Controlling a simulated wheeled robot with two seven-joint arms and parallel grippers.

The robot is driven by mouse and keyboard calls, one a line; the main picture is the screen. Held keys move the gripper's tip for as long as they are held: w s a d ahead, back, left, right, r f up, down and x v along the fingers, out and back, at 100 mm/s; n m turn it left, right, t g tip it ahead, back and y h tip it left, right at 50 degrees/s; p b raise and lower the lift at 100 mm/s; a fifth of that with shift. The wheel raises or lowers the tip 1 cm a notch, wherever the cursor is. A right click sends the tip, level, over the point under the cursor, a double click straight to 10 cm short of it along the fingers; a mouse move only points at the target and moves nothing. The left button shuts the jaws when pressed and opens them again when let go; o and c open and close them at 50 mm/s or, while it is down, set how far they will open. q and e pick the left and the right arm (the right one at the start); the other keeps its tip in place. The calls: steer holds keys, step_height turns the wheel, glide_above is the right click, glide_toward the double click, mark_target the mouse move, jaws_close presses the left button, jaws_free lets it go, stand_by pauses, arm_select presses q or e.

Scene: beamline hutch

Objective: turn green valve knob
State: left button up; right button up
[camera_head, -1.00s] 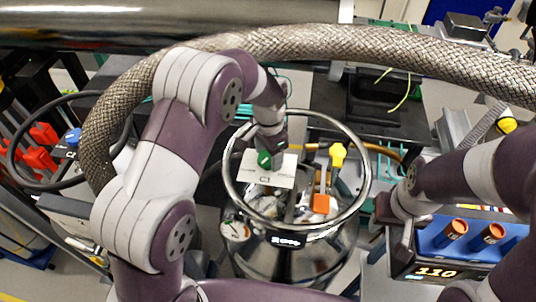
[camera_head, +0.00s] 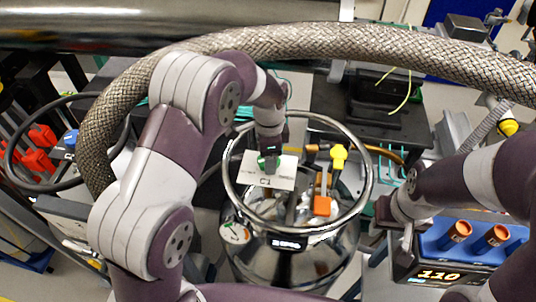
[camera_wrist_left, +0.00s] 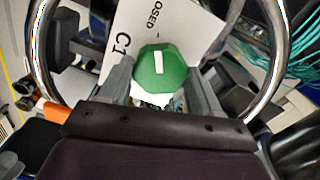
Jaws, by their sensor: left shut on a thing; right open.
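The green valve knob (camera_head: 268,163) sits above a white card marked C1 (camera_head: 268,181), inside the ring of a steel vessel (camera_head: 290,262). In the left wrist view, the faceted knob (camera_wrist_left: 160,70) carries a short white mark, and the card (camera_wrist_left: 128,40) lies behind it. My left gripper (camera_head: 270,158) is shut on the knob from above, with a finger on each side in the left wrist view (camera_wrist_left: 162,88). My right gripper (camera_head: 385,211) is open and empty, right of the vessel; its fingertips are small here.
A yellow valve handle (camera_head: 338,156) and an orange block (camera_head: 322,206) are inside the ring, right of the knob. A braided hose (camera_head: 300,42) arches behind.

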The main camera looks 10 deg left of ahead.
arm_select(q)
steer(key=shift+s+f, duration=0.1)
steer(key=shift+f, duration=0.05)
steer(key=o, duration=1.1)
steer(key=shift+c, duration=0.2)
steer(key=shift+d, duration=0.2)
steer(key=shift+w+r, duration=0.2)
steer(key=shift+r, duration=0.05)
step_height(320, 180, up, 4)
steer(key=shift+a+f+b, duration=0.1)
steer(key=shift+f+b, duration=0.15)
steer(key=shift+b, duration=0.55)
step_height(320, 180, up, 9)
steer(key=p, duration=0.7)
steer(key=shift+f, duration=0.15)
